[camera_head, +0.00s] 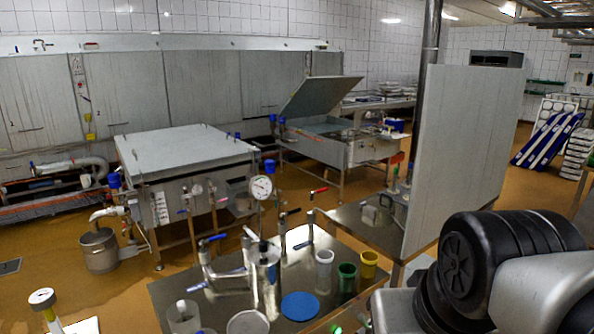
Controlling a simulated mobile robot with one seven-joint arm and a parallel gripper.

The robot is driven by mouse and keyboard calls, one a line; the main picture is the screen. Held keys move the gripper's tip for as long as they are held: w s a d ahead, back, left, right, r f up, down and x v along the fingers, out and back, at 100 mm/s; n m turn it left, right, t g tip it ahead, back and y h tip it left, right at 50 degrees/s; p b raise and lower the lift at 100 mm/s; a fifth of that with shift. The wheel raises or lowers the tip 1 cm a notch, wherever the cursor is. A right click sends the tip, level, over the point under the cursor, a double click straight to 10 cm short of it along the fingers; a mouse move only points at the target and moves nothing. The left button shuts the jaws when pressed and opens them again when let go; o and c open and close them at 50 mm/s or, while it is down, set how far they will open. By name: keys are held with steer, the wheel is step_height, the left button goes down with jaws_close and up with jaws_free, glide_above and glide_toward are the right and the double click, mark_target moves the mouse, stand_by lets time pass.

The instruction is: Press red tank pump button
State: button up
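I cannot make out a red pump button for certain. A closed steel tank (190,146) stands at centre left, with valves, pipes and blue-capped fittings on its front. A second steel tank (370,150) stands behind it to the right, with its lid (318,96) raised. A small red part (397,158) shows at that tank's right end, too small to identify. My gripper is not in view. Dark rounded parts of my own arm fill the lower right corner and hide what lies behind them.
A steel table (225,307) in front holds pipes, a round gauge (262,187), a blue disc (300,306) and white, green and yellow cups. A tall grey panel (455,160) blocks the right side. Orange floor (50,260) is open at left.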

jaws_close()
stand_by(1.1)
